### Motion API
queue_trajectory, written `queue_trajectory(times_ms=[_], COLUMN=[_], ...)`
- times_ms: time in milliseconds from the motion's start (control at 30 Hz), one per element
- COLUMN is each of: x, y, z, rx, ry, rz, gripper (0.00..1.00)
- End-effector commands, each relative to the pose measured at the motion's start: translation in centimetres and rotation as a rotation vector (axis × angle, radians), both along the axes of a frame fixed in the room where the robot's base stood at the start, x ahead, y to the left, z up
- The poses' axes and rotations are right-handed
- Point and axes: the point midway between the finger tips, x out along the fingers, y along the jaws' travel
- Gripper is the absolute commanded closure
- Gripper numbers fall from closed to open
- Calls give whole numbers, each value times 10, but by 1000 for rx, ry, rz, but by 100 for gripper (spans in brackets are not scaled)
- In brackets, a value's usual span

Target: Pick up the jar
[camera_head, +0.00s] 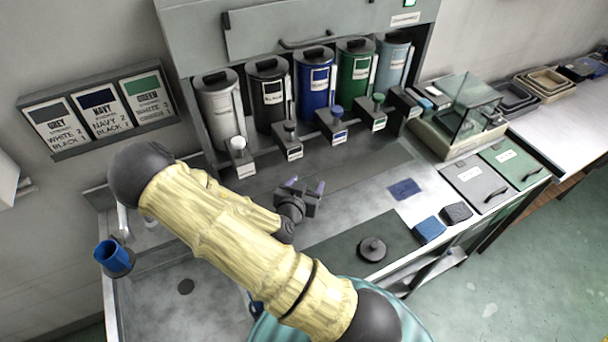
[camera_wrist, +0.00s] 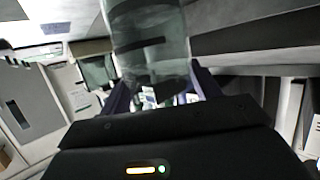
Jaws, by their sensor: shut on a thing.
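A clear glass jar (camera_wrist: 150,35) fills the upper middle of the wrist view, with a dark band across it. Its top runs out of the picture. My gripper (camera_wrist: 162,85) is shut on the jar, with one purple finger on each side of its lower part. In the head view my gripper (camera_head: 301,187) is over the counter in front of the row of canisters. The jar cannot be made out clearly there. Whether its base touches anything is not clear.
Several canisters with taps, including a blue one (camera_head: 316,88), stand behind my gripper. A dark round lid (camera_head: 372,249) lies on a dark green mat (camera_head: 340,263). A glass-sided balance (camera_head: 466,110) stands right. A blue cup (camera_head: 114,258) is by the sink at left.

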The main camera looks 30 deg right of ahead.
Motion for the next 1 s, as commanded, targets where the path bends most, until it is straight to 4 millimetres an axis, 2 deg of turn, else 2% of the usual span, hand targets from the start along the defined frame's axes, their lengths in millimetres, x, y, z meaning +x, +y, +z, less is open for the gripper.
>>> queue_trajectory(times_ms=[33,333,467,700,1000], x=[-3,-23,-54,-84,-103], y=[-1,-3,-3,-2,-2], z=[8,7,6,4,0], rx=[-3,3,1,2,5], ry=[3,7,11,7,2], rz=[-1,-5,-5,-4,-4], gripper=[94,94,94,94,94])
